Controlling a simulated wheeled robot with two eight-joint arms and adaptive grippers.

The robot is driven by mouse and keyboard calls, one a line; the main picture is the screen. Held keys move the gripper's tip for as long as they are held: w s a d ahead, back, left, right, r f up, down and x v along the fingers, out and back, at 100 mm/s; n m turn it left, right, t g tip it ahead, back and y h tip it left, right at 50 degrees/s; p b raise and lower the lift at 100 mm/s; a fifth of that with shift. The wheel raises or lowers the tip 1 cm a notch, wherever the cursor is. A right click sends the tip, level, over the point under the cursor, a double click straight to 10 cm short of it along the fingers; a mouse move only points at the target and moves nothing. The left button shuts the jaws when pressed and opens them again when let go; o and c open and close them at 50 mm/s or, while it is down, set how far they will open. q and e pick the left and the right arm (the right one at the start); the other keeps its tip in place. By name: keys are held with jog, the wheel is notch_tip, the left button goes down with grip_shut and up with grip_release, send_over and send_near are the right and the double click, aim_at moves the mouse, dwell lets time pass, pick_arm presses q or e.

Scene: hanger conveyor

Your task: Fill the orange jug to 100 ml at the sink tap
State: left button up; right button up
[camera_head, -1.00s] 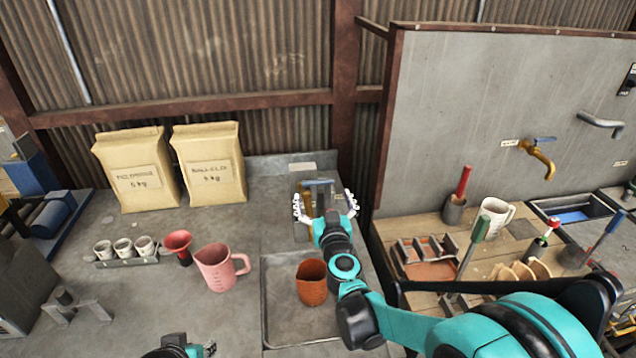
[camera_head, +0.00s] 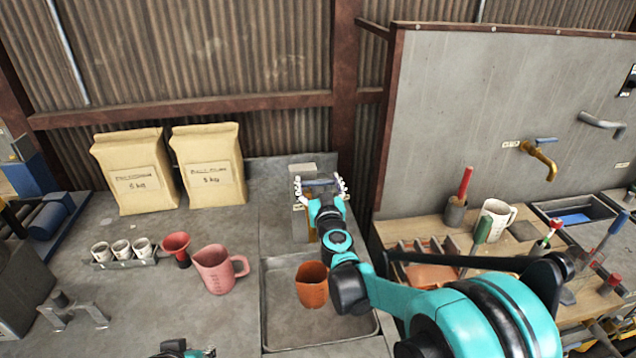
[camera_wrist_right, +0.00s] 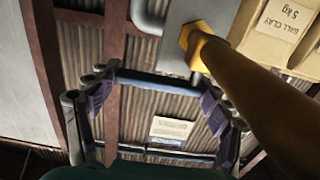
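The orange jug (camera_head: 311,285) stands upright in the grey sink basin (camera_head: 264,300); its fill level cannot be read. My right gripper (camera_head: 320,186) is open at the sink tap behind the jug, its fingers spread on either side of the tap's blue lever. In the right wrist view, a dark blue bar (camera_wrist_right: 155,82), seemingly this lever, lies between the spread fingers, and the brass tap spout (camera_wrist_right: 250,90) runs close by on the right. My arm hides most of the tap and any water stream. My left gripper (camera_head: 186,350) shows only partly at the bottom edge.
A pink jug (camera_head: 216,270), a red funnel (camera_head: 177,246) and several small cups (camera_head: 122,250) stand left of the basin. Two paper sacks (camera_head: 208,165) stand at the back. A wooden bench with tools and a white mug (camera_head: 494,220) lies to the right.

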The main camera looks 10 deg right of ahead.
jog(key=shift+c, duration=1.3)
jog(key=shift+s+m+h, duration=0.2)
jog(key=shift+m+h, duration=0.5)
jog(key=shift+h, duration=0.4)
jog(key=o, duration=1.7)
jog(key=s, duration=0.4)
jog(key=s+a, duration=0.1)
jog(key=s, duration=0.7)
jog(key=shift+a, duration=0.25)
